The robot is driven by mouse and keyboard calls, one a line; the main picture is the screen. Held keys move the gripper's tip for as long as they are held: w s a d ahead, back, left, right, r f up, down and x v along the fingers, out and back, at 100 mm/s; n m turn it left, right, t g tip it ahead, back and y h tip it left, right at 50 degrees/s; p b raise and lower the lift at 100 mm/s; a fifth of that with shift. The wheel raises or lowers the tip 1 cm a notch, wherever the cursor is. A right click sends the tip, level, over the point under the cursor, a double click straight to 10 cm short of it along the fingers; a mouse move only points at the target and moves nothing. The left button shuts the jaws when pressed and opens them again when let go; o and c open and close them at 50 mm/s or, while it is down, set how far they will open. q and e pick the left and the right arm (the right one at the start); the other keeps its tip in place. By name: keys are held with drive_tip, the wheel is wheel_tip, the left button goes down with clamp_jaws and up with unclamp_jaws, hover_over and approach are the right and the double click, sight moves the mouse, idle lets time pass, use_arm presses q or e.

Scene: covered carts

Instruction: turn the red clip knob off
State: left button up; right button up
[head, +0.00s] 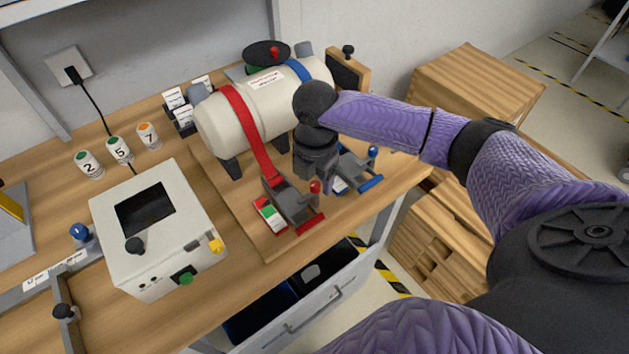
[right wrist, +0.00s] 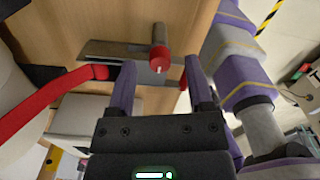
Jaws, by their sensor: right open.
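The red clip (head: 290,204) is a grey block at the lower end of a red strap (head: 250,135) around a cream tank (head: 270,108). Its red knob (head: 315,187) stands up at its right side. In the right wrist view the red knob (right wrist: 160,60) lies between and just beyond the fingertips, with the red strap (right wrist: 60,90) to the left. My right gripper (right wrist: 160,70) is open and empty, pointing at the knob; no contact can be made out. In the head view its dark body (head: 316,158) hangs just above the clip. My left gripper is out of view.
A blue clip with a blue knob (head: 373,151) stands close to the right gripper. A red, green and white indicator (head: 268,214) lies beside the red clip. A white box (head: 160,225) with knobs stands left. An open drawer (head: 320,315) is below the table edge.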

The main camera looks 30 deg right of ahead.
drive_tip(key=shift+f, duration=0.5)
clamp_jaws()
drive_tip(key=shift+r, duration=0.1)
